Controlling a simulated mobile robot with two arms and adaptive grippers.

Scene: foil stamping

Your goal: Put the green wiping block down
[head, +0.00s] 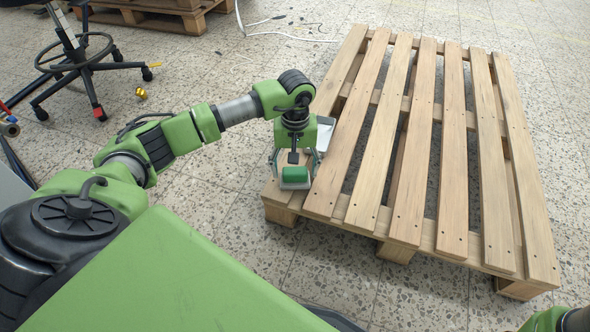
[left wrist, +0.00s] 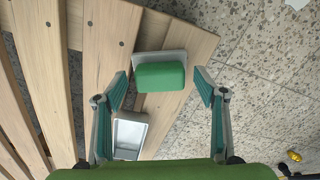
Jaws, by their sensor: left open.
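The green wiping block (head: 295,174) sits with a grey piece under or behind it on the near left corner of the wooden pallet (head: 411,180). In the left wrist view the block (left wrist: 160,77) lies between the fingers of my left gripper (left wrist: 163,87). A gap shows on each side, so the fingers do not touch it. My left gripper (head: 295,164) is open, pointing down over that corner. My right gripper is out of view.
A grey, shallow tray (head: 325,133) lies on the pallet close by the gripper; it also shows in the left wrist view (left wrist: 130,134). A wheeled stool (head: 80,65) stands at the upper left. Speckled floor surrounds the pallet.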

